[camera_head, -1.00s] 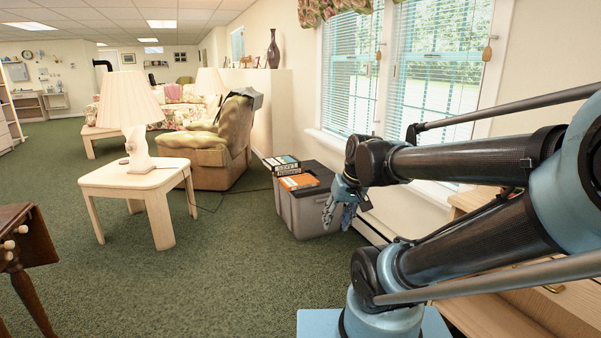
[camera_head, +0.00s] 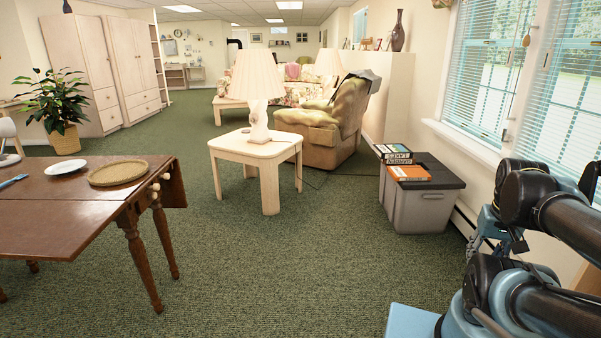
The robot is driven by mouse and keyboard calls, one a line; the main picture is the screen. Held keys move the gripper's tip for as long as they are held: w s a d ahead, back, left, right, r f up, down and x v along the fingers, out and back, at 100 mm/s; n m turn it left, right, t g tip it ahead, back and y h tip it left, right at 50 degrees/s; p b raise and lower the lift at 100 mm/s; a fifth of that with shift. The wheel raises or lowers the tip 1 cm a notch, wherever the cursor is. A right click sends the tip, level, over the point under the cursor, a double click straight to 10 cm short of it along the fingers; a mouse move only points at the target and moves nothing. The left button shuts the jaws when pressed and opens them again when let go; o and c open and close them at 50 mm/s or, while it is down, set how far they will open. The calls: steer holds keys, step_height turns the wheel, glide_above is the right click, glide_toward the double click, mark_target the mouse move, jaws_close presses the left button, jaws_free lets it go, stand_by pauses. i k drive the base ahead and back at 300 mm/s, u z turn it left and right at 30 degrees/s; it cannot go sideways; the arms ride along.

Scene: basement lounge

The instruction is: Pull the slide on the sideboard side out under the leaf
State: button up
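A dark wooden drop-leaf table (camera_head: 70,212) stands at the left, partly cut off by the picture edge. A leaf (camera_head: 177,186) hangs down at its right end. Two small pale knobs, apparently slide ends, show there: a nearer knob (camera_head: 154,187) and a farther knob (camera_head: 166,176). The slides themselves are hidden under the top. I cannot tell which is on the sideboard side. My gripper (camera_head: 484,240) is at the lower right, far from the table, partly hidden by my arm. Whether its fingers are open or shut is unclear.
A round woven tray (camera_head: 118,172), a white plate (camera_head: 66,165) and a blue-handled utensil (camera_head: 13,181) lie on the table. A pale side table (camera_head: 258,150) with a lamp, an armchair (camera_head: 335,125) and a grey bin (camera_head: 424,205) stand beyond. Green carpet between is clear.

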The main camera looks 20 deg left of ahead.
mark_target(156, 187)
steer(key=u, duration=2.35)
